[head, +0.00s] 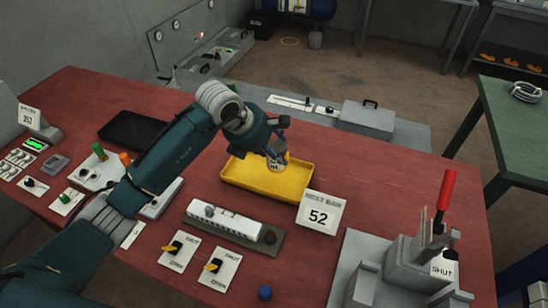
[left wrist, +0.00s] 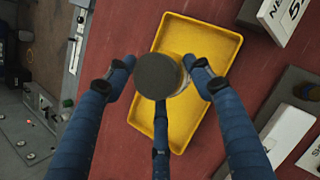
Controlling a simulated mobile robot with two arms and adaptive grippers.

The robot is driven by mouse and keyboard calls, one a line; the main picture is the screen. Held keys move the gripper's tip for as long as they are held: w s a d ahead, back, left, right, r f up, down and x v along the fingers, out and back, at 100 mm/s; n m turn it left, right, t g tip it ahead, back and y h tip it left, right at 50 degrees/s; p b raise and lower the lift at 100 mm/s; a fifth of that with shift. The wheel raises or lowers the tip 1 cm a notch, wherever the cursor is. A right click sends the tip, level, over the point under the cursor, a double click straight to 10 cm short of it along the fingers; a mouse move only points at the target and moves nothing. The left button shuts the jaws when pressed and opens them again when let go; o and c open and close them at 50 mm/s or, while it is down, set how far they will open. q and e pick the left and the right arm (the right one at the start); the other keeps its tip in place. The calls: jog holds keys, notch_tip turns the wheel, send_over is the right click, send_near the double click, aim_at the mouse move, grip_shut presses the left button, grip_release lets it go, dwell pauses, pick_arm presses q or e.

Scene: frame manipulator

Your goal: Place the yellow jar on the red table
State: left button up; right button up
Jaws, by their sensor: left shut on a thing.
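My left gripper (head: 274,150) (left wrist: 162,85) is shut on a small jar (head: 277,163) with a pale label. In the left wrist view its round dark lid (left wrist: 158,75) sits between the fingers, and the lid hides most of its body. The jar is over the yellow tray (head: 237,176), which also shows in the left wrist view (left wrist: 212,42). I cannot tell whether it touches the tray's floor. The tray lies on the red table (head: 365,175). My right gripper is not in view.
A white block device (head: 228,220) lies in front of the tray. A grey fixture with a red lever (head: 440,200) stands at the right. Red tabletop is bare right of the tray.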

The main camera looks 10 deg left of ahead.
aim_at(274, 162)
pick_arm(q)
jog(key=shift+f, duration=0.65)
notch_tip(274, 162, down, 4)
jog(key=shift+r+p, duration=0.25)
jog(key=shift+p, duration=0.3)
jog(key=shift+f, duration=0.25)
jog(key=o, duration=1.4)
jog(key=shift+f, duration=0.1)
jog(key=shift+c, duration=0.2)
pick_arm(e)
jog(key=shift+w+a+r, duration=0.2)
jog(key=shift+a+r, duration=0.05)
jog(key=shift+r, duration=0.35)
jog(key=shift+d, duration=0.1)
